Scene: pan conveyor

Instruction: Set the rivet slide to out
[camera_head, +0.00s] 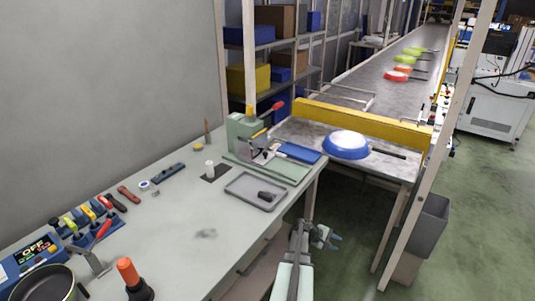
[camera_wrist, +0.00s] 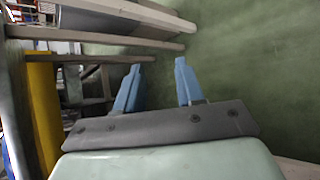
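A green press-like machine (camera_head: 243,130) stands on the workbench near its far right corner. My gripper (camera_head: 327,236) is in front of the bench's right edge, over the floor, well apart from the machine. In the wrist view its two blue fingers (camera_wrist: 157,82) are spread with nothing between them.
A grey tray (camera_head: 241,193) with a dark object lies on the bench before the machine. A blue pan (camera_head: 347,145) sits on the conveyor end beside a yellow barrier (camera_head: 360,120). A slanting post (camera_head: 430,150) stands right. Green floor is open around my gripper.

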